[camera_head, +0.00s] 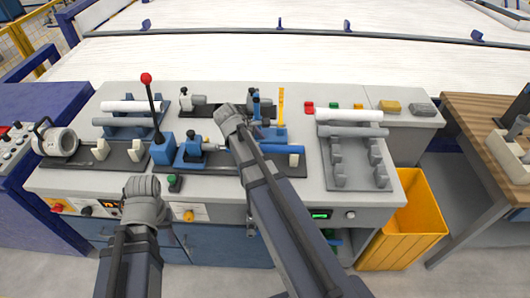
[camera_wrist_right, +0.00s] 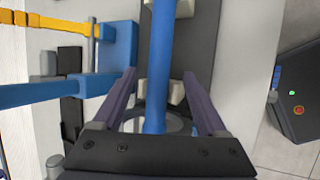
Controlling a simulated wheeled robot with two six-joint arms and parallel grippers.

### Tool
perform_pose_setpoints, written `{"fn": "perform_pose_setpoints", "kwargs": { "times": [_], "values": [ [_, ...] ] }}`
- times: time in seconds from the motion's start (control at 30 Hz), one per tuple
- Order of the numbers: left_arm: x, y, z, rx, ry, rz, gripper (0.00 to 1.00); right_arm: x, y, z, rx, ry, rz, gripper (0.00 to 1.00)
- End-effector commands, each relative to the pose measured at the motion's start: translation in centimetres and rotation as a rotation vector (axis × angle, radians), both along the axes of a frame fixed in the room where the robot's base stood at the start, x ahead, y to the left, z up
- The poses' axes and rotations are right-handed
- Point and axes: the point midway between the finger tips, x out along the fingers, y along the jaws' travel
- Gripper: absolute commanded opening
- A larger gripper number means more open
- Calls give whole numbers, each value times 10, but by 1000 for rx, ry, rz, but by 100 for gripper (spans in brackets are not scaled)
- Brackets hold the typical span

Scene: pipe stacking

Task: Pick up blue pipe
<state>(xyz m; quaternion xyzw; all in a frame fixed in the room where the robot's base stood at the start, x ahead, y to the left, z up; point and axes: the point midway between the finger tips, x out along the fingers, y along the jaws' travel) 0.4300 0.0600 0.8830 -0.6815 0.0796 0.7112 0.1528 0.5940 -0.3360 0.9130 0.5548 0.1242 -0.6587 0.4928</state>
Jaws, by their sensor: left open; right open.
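The blue pipe (camera_head: 285,149) lies level across the machine fixture in the head view, partly hidden by my right arm. It also shows in the right wrist view (camera_wrist_right: 158,60), running lengthwise between the fingers of my right gripper (camera_wrist_right: 160,85). That gripper is open, with a finger on each side of the pipe and gaps visible. In the head view the wrist of my right gripper (camera_head: 230,117) hides its fingers. My left gripper (camera_head: 143,188) is open, low at the left near the table's front edge; its fingertips are hard to see.
A grey rack (camera_head: 337,172) at the right holds a white pipe (camera_head: 348,115) and a grey pipe (camera_head: 352,131). Another white pipe (camera_head: 131,106) lies at the left. A red-knobbed lever (camera_head: 150,96) stands upright by the fixture. A yellow bin (camera_head: 412,225) stands right of the table.

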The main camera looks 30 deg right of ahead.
Motion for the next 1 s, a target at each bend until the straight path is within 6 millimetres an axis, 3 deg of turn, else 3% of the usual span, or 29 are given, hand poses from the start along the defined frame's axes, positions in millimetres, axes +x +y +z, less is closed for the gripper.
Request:
{"fn": "perform_pose_setpoints", "kwargs": {
  "times": [0.03, 0.17, 0.47, 1.0],
  "values": [
    [0, 0, -13, 0, 0, 0, 47, 5, -3, -13, 0, -1, -1, 75],
    [0, 0, -25, 0, 0, 0, 47, 5, -11, -25, 1, 0, 0, 75],
    [0, 0, -24, 0, 0, 0, 47, 5, -14, -24, 0, -1, 2, 74],
    [0, 0, -24, 0, 0, 0, 47, 5, -14, -24, -1, 0, 1, 13]
  ]
}}
